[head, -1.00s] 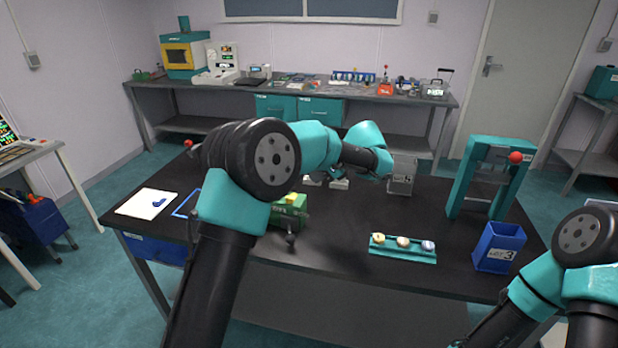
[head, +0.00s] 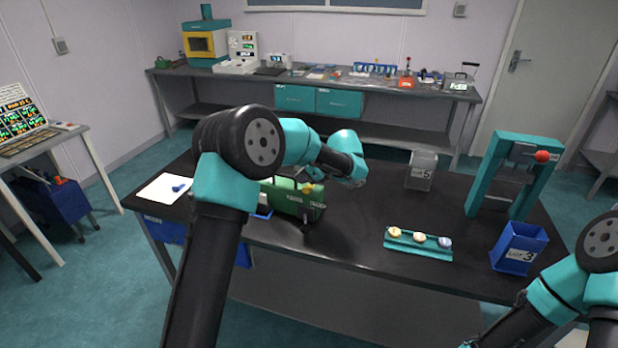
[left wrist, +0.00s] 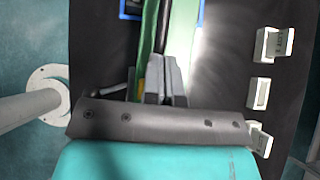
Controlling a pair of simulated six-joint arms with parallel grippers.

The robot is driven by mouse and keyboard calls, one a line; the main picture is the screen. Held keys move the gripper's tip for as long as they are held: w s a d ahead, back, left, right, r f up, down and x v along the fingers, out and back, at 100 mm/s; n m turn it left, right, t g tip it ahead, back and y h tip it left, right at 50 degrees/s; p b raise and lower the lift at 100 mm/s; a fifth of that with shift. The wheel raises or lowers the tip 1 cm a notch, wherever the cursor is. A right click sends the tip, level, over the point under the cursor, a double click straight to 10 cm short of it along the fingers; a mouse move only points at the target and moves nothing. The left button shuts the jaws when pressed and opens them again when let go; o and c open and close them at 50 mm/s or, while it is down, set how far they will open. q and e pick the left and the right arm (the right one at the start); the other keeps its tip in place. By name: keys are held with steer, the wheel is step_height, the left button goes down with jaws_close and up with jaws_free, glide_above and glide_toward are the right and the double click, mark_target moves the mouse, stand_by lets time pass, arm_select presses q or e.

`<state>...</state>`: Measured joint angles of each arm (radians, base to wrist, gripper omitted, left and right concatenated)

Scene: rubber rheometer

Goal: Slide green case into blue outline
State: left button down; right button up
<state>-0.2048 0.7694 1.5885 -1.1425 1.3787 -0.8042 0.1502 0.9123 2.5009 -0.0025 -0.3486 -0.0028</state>
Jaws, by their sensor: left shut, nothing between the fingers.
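The green case (head: 290,203) lies on the black table, partly hidden behind my left arm in the head view. Its long green body also shows at the top of the left wrist view (left wrist: 149,28). Parts of the blue outline (left wrist: 201,12) show on both sides of the case there. In the head view a short blue piece (head: 262,213) shows by the case; the rest is hidden. My left gripper (left wrist: 158,62) is shut and empty, at the case's near end in the wrist view; I cannot tell whether it touches. My right gripper is out of view.
A white sheet (head: 163,189) lies at the table's left. A clear box (head: 421,170), a teal rack with several round pieces (head: 418,246), a blue bin (head: 518,248) and a teal frame (head: 486,172) stand to the right. Small white blocks (left wrist: 261,93) lie beside the case.

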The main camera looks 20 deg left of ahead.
arm_select(q)
steer(key=a, duration=2)
steer(key=shift+w+a, duration=0.25)
steer(key=shift+w, duration=0.2)
steer(key=shift+d, duration=0.15)
steer(key=d, duration=0.4)
steer(key=shift+s+d, duration=0.1)
steer(key=v, duration=0.9)
steer(key=shift+d+r, duration=0.1)
steer(key=shift+r, duration=0.25)
